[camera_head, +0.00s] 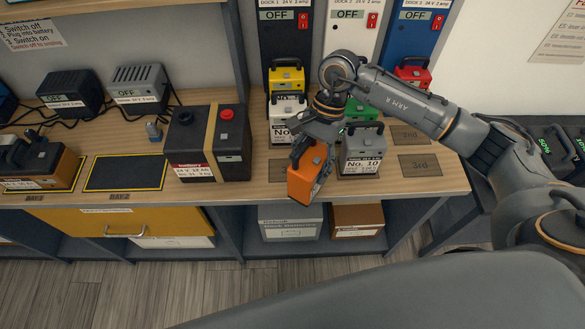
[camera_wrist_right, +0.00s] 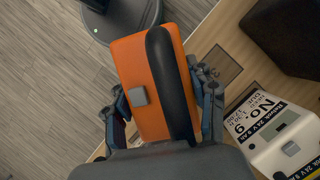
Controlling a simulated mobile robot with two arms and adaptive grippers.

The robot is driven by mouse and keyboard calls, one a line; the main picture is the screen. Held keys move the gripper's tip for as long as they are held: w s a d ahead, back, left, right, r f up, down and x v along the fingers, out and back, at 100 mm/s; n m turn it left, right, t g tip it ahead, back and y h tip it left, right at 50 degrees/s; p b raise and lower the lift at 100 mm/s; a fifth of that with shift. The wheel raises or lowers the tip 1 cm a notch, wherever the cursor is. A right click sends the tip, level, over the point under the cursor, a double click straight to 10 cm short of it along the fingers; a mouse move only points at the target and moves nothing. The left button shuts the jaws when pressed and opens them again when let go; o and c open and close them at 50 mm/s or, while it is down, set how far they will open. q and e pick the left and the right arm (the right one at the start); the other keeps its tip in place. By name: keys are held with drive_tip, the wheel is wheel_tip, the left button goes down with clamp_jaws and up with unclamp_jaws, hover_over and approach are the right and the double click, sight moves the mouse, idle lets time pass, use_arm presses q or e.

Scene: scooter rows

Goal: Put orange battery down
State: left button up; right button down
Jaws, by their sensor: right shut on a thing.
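The orange battery (camera_head: 307,173) hangs tilted at the front edge of the wooden bench (camera_head: 230,193). My right gripper (camera_head: 317,143) is shut on it, reaching in from the right and above. In the right wrist view the orange battery (camera_wrist_right: 150,85), with its black handle, lies between the two fingers of the gripper (camera_wrist_right: 163,100). Its underside is hidden, and I cannot see it resting on anything. My left gripper is not in view.
A grey battery marked No. 10 (camera_head: 362,152) stands close right of the orange one. Marked squares "2nd" (camera_head: 409,135) and "3rd" (camera_head: 419,165) are bare. A large black battery (camera_head: 208,145) stands left; below is an open shelf.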

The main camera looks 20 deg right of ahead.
drive_tip(key=w+a+r+m+t+b, duration=0.2)
drive_tip(key=w+r+m+t, duration=0.3)
drive_tip(key=w+m, duration=0.5)
wheel_tip(320, 180, down, 8)
drive_tip(key=s+m+p, duration=0.1)
drive_tip(key=p, duration=0.1)
drive_tip(key=shift+f+g+y+p, duration=0.15)
drive_tip(key=shift+g+y+p, duration=0.2)
drive_tip(key=shift+g+y, duration=0.05)
drive_tip(key=shift+f, duration=0.1)
drive_tip(key=shift+c, duration=2.2)
unclamp_jaws()
drive_tip(key=shift+s+f, duration=0.1)
drive_tip(key=shift+s, duration=0.1)
